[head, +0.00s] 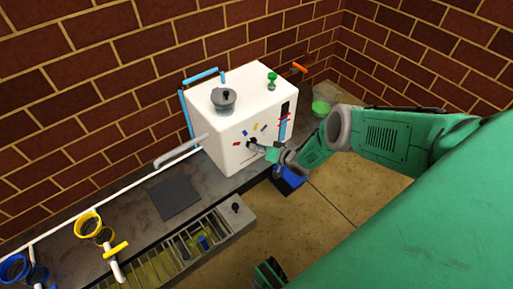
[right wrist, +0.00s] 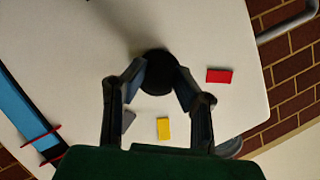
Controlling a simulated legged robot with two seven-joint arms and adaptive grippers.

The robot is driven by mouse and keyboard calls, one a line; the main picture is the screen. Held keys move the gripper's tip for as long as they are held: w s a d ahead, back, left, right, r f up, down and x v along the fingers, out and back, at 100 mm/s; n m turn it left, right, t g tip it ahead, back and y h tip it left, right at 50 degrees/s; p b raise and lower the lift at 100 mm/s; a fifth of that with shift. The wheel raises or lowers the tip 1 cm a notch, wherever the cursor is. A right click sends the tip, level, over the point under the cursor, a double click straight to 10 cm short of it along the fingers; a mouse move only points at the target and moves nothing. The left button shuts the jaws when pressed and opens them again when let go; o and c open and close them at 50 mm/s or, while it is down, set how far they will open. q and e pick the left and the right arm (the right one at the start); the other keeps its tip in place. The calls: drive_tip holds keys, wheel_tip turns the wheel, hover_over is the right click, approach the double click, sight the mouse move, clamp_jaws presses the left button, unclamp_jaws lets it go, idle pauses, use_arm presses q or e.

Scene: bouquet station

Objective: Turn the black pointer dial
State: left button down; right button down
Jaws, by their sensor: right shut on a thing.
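The black pointer dial (right wrist: 157,72) sits on the front face of the white box (head: 232,152), with small coloured marks around it. In the right wrist view it is a dark round knob between my fingertips. My right gripper (right wrist: 158,80) is shut on the dial, with one finger on each side. In the head view the right gripper (head: 260,148) reaches the box front from the right and covers part of the dial. Which mark the pointer faces is hidden. My left gripper is not seen in these frames.
A grey pot-like knob (head: 223,99) and a green knob (head: 272,79) are on the box top. A grey lever (head: 181,150) sticks out at the left. A green bowl (head: 320,107) stands at the right. A slotted rack (head: 190,246) and yellow rings (head: 88,224) are in front.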

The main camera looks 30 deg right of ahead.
drive_tip(key=shift+d, duration=0.3)
drive_tip(key=c, duration=1.3)
unclamp_jaws()
drive_tip(key=shift+c, duration=0.2)
drive_tip(key=shift+o, duration=0.2)
drive_tip(key=shift+s, duration=0.1)
drive_tip(key=v, duration=1.1)
drive_tip(key=shift+s+d, duration=0.2)
drive_tip(key=shift+s, duration=0.15)
drive_tip(key=shift+f, duration=0.1)
